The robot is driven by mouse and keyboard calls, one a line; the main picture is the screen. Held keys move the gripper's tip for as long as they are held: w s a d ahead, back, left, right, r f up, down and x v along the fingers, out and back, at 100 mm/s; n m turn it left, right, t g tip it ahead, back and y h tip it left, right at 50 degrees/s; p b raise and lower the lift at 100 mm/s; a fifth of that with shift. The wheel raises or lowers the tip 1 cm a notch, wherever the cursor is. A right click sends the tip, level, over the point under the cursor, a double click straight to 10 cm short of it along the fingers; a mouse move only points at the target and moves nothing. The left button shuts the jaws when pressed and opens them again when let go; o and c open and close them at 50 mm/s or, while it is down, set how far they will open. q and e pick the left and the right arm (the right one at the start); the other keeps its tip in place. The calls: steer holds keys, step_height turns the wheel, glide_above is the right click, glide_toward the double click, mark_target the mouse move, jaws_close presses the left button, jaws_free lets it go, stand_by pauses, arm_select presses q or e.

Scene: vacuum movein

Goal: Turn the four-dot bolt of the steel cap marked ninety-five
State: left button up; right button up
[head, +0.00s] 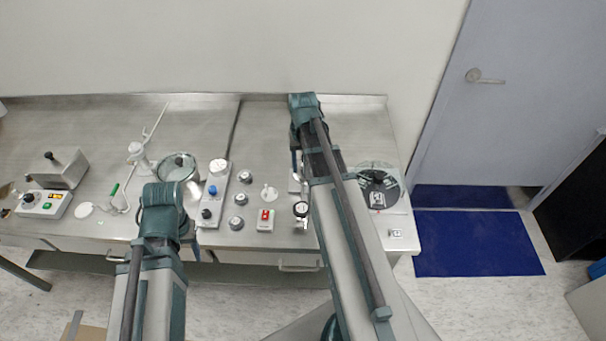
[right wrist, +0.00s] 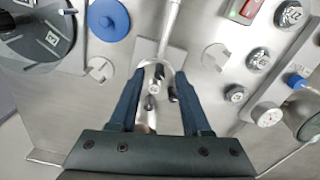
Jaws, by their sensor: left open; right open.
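Three small round steel caps stand in a rough column in the head view: a back one (head: 245,176), a middle one (head: 240,198) and a front one (head: 236,223). They also show at the right of the right wrist view, as a front cap (right wrist: 288,13), a middle cap (right wrist: 258,58) and a back cap (right wrist: 235,94). Their marks and dots are too small to read, so I cannot tell which is ninety-five. My right gripper (right wrist: 152,92) is open, its fingers either side of a small metal-and-black fitting (right wrist: 155,86). My left gripper (head: 190,240) is open near the bench's front edge.
A red-switch box (head: 265,226) stands beside the front cap. A panel with a blue knob (head: 212,190) and a glass-lidded pot (head: 178,167) are further left. A round dark unit (head: 377,185) stands at the right end. The bench back is mostly clear.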

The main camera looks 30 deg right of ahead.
steer(key=shift+f, duration=0.6)
arm_select(q)
steer(key=shift+f, duration=0.6)
arm_select(e)
jaws_close()
steer(key=m, duration=0.4)
steer(key=shift+m, duration=0.4)
steer(key=m, duration=0.5)
steer(key=shift+m, duration=0.4)
